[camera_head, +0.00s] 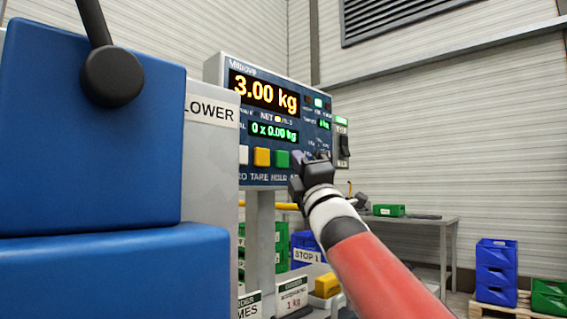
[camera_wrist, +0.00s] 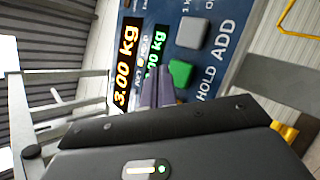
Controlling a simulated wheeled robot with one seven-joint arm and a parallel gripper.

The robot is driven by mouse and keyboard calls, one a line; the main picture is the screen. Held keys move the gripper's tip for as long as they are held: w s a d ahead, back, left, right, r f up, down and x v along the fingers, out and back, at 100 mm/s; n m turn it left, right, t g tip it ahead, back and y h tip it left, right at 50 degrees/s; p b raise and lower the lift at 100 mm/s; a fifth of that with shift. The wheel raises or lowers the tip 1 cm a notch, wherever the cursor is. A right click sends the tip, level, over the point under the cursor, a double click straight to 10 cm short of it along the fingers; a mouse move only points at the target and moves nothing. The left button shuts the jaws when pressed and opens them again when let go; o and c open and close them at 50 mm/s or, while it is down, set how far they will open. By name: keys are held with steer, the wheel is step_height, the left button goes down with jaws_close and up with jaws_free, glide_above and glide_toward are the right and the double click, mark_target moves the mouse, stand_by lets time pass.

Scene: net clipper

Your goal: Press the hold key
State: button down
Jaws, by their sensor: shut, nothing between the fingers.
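The scale's indicator panel (camera_head: 311,110) reads 3.00 kg in amber, with a smaller green readout of 0 x 0.00 kg below. The hold key is the green square (camera_head: 282,158), right of a yellow key and above the word HOLD. My gripper (camera_head: 296,165) is shut and empty, just right of the green key and in front of the panel, covering the key to its right. In the wrist view, the fingertips (camera_wrist: 160,75) appear right beside the green hold key (camera_wrist: 180,73). I cannot tell whether they touch the panel.
A yellow key (camera_head: 262,157) and the grey ADD key (camera_wrist: 193,34) flank the hold key. A large blue machine body (camera_head: 90,140) with a black knob (camera_head: 111,77) fills the left. A table (camera_head: 420,219) and blue crates (camera_head: 496,270) stand behind at right.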

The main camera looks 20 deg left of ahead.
steer(key=shift+s+d+b, duration=0.25)
steer(key=shift+d, duration=0.4)
steer(key=shift+s+d+b, duration=0.3)
steer(key=shift+d, duration=0.3)
steer(key=shift+s+d+b, duration=0.25)
steer(key=shift+d, duration=0.4)
